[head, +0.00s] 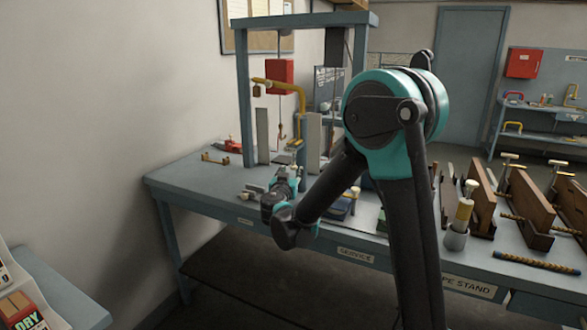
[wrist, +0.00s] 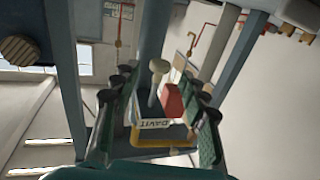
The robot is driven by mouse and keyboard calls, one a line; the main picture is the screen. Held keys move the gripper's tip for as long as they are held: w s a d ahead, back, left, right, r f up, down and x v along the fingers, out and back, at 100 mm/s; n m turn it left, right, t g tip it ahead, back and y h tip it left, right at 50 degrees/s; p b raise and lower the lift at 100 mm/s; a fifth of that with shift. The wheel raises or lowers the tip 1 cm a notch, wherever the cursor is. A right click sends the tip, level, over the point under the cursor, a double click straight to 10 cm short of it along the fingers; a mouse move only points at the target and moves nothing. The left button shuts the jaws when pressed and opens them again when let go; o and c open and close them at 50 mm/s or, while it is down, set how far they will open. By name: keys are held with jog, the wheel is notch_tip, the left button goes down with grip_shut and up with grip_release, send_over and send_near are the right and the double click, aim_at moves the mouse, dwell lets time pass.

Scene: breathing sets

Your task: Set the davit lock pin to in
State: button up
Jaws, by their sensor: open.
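The yellow davit (head: 281,84) stands on the blue-grey bench, its bent arm reaching left under the frame. In the wrist view a plate lettered DAVIT (wrist: 156,123) lies between my fingers, with yellow edging below it. A pale round-headed stem (wrist: 158,68), possibly the lock pin, shows near the fingertips. I cannot tell whether the pin is in or out. My gripper (head: 291,174) is low over the bench, below the davit arm in the head picture. It is open in the wrist view (wrist: 155,88), apparently with nothing held. My arm hides part of the bench.
The blue frame's upright (head: 243,95) stands left of the davit. A hook (head: 282,134) hangs below. A small red object (head: 229,145) and brass fitting (head: 215,159) lie on the bench's left. Wooden boards (head: 529,208) crowd the right. The bench's front left (head: 190,183) is clear.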

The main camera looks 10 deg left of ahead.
aim_at(293, 168)
jog(key=shift+w+d, duration=0.2)
jog(key=shift+w, duration=1.95)
grip_shut()
